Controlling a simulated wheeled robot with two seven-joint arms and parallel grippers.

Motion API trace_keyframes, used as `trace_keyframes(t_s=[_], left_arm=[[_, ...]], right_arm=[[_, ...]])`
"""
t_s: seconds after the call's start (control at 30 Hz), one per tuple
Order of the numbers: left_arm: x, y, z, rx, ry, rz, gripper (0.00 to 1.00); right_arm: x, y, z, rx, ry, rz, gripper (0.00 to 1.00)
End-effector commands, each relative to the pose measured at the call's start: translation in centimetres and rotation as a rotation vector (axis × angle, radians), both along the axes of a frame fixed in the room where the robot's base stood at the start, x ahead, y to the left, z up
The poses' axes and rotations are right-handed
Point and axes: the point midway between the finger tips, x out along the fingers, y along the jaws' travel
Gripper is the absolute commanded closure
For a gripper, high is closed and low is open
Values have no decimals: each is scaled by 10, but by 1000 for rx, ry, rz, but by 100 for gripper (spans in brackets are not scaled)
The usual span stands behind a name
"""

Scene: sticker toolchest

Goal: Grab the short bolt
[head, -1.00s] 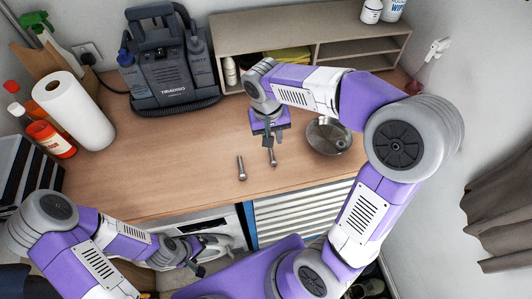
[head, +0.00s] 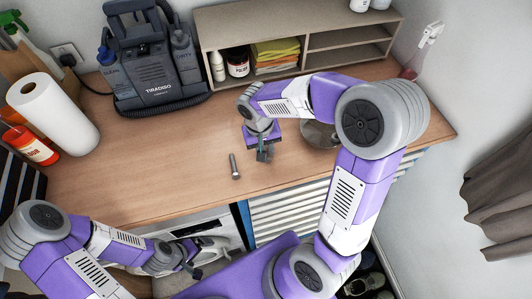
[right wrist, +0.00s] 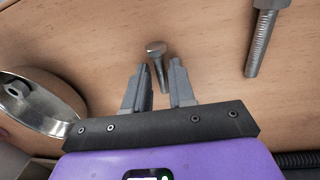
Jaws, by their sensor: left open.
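The short bolt (right wrist: 157,62) lies on the wooden worktop in the right wrist view, its head pointing away from my gripper. My right gripper (right wrist: 158,75) is open, with the bolt's shank between its two fingertips and a finger on each side. In the head view my right gripper (head: 264,154) is low over the worktop and hides the short bolt. A longer bolt (head: 234,166) lies to its left and also shows at the upper right of the right wrist view (right wrist: 262,42). My left gripper (head: 192,264) is open and empty, in front of the worktop's edge.
A metal bowl (right wrist: 62,97) stands close to the left of my right gripper in the right wrist view. A shelf unit (head: 300,40), a dark cleaning machine (head: 150,70) and a paper roll (head: 50,115) stand at the back. The worktop (head: 150,160) is clear at left.

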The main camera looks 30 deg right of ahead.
Motion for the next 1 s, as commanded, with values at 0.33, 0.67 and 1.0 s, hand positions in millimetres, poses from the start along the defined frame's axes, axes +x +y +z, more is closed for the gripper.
trace_keyframes(t_s=[0.33,0.67,1.0], left_arm=[[0,0,0,0,0,0,0],[0,0,1,0,0,0,0],[0,0,9,0,0,0,0]], right_arm=[[0,0,1,0,0,0,100],[1,0,6,0,-3,-1,100],[1,0,68,1,-6,0,100]])
